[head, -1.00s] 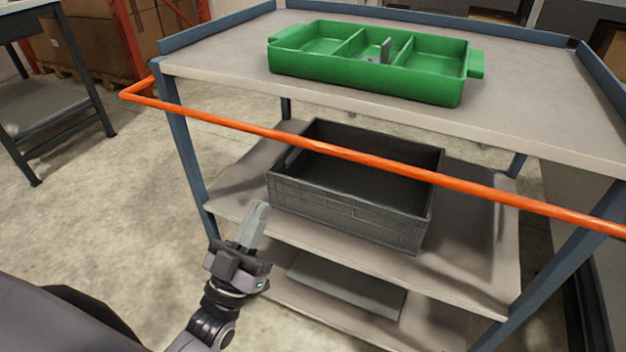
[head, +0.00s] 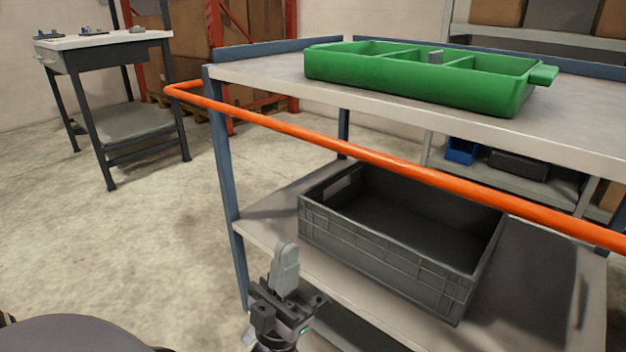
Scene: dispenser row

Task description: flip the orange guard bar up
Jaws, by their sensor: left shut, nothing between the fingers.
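The orange guard bar (head: 372,157) runs across the front of the shelf cart, just below the level of its top shelf (head: 270,72). Its left end bends back to the cart's left post. My left gripper (head: 286,250) is shut and empty, pointing up. In the picture it is below the bar and in front of the grey crate's left corner, apart from the bar. My right gripper is not in view.
A green divided tray (head: 420,88) with a small grey part stands on the top shelf. A dark grey crate (head: 385,247) sits on the middle shelf. A workbench (head: 100,42) stands at the far left. Open floor (head: 130,240) lies left of the cart.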

